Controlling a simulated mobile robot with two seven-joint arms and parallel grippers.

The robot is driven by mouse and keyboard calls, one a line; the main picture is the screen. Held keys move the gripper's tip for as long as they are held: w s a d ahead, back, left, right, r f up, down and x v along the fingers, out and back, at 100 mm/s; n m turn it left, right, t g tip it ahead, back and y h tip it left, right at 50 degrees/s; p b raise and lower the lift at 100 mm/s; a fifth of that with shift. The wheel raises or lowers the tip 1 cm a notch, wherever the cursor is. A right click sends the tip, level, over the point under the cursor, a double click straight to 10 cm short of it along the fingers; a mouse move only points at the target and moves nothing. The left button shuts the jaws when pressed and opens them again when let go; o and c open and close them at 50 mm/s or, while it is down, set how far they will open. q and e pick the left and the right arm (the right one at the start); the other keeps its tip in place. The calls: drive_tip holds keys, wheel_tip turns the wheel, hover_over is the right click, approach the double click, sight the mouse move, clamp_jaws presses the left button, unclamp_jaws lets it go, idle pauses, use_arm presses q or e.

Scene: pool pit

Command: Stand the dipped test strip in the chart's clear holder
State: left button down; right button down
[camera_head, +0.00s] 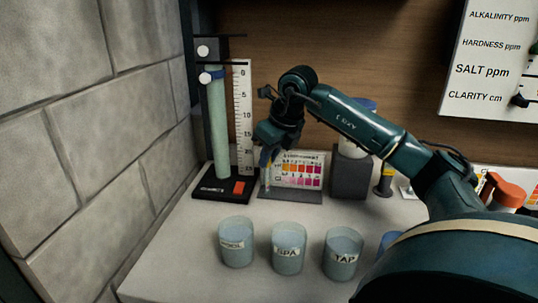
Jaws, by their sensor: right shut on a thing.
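My right gripper (266,156) points down at the left end of the colour chart (312,157). It is shut on a thin, pale strip (268,174), which hangs below the fingertips. The chart is a white card with rows of orange, red and purple squares, standing on a grey base (291,196). The strip is upright, or nearly so, at the chart's left edge. The clear holder is too faint to make out, so I cannot tell whether the strip is inside it. My left gripper is out of view.
A measuring column (217,125) with a white scale stands close left of my gripper. Labelled cups (237,243), (288,250), (342,256) stand in front. A dark grey block (350,174) stands right of the chart. A stone wall (80,130) bounds the left.

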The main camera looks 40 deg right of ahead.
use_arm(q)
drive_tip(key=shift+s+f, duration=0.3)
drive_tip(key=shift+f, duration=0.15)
use_arm(e)
drive_tip(key=shift+f, duration=0.15)
drive_tip(key=c, duration=1.3)
unclamp_jaws()
drive_tip(key=shift+d+r+p, duration=0.1)
drive_tip(key=shift+r+p, duration=0.65)
drive_tip(key=shift+r, duration=0.15)
wheel_tip(320, 180, up, 5)
drive_tip(key=p, duration=0.5)
drive_tip(key=shift+r, duration=0.2)
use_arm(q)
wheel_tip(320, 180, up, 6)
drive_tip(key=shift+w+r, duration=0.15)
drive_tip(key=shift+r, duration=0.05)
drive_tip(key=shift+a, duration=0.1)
use_arm(e)
drive_tip(key=shift+f, duration=0.1)
